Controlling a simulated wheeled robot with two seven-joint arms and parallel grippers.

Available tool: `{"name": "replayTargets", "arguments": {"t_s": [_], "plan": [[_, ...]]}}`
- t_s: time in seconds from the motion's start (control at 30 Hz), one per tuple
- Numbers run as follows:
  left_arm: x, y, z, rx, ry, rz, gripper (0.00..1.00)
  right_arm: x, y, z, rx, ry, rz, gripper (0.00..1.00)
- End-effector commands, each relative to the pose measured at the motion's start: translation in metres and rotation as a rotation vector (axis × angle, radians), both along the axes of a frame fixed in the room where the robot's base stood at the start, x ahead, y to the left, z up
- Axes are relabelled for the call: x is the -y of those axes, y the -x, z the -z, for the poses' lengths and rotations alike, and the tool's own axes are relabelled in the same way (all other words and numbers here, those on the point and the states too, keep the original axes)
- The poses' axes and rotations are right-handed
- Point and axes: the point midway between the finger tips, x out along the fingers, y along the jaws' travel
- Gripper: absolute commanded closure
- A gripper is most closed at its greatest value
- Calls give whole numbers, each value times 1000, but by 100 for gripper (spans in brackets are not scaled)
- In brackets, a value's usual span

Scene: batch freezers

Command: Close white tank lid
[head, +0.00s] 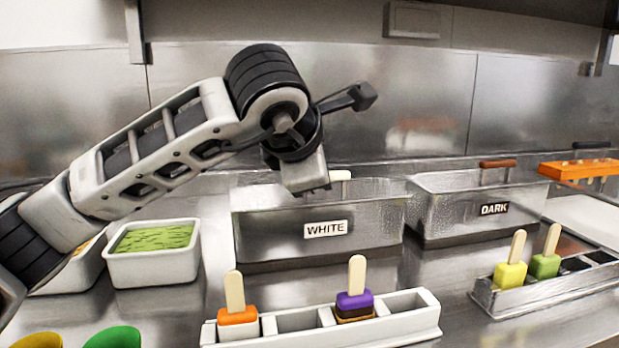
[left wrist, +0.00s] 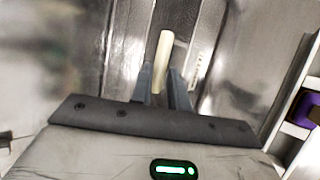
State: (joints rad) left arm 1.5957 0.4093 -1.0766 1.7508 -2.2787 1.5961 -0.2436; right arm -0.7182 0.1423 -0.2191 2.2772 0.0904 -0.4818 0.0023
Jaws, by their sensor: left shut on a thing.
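The white tank (head: 262,236) is a metal bin labelled WHITE, standing on the counter in the middle of the head view. Its cream lid handle (head: 340,176) shows at the tank's top, beside my left gripper (head: 318,186). In the left wrist view the cream handle (left wrist: 163,48) stands between the two dark fingers of my left gripper (left wrist: 161,78), which is shut on it. Metal surfaces lie around the handle. My gripper and arm hide part of the lid, and I cannot tell how far the lid is open. My right gripper is not in view.
The DARK tank (head: 450,215), with a brown handle (head: 497,163), stands to the right. A white tub of green filling (head: 150,268) is at left. A popsicle rack (head: 410,325) is in front, another (head: 515,300) at right. A steel wall is behind.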

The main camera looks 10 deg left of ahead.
Motion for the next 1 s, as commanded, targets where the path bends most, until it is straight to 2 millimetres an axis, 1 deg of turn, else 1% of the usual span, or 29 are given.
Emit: {"name": "replayTargets", "arguments": {"t_s": [0.03,0.47,0.5,0.53,0.57,0.87,1.0], "plan": [[2,3,27,-62,-22,1,100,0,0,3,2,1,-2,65],[3,5,27,-61,-23,7,100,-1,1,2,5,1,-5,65],[4,5,27,-61,-23,7,77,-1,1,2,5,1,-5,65],[3,5,27,-61,-23,7,69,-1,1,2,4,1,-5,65],[3,4,27,-61,-23,6,65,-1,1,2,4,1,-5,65],[1,3,27,-63,-23,0,65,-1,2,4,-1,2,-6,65],[0,7,23,-61,-23,-1,65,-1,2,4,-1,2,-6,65]]}}
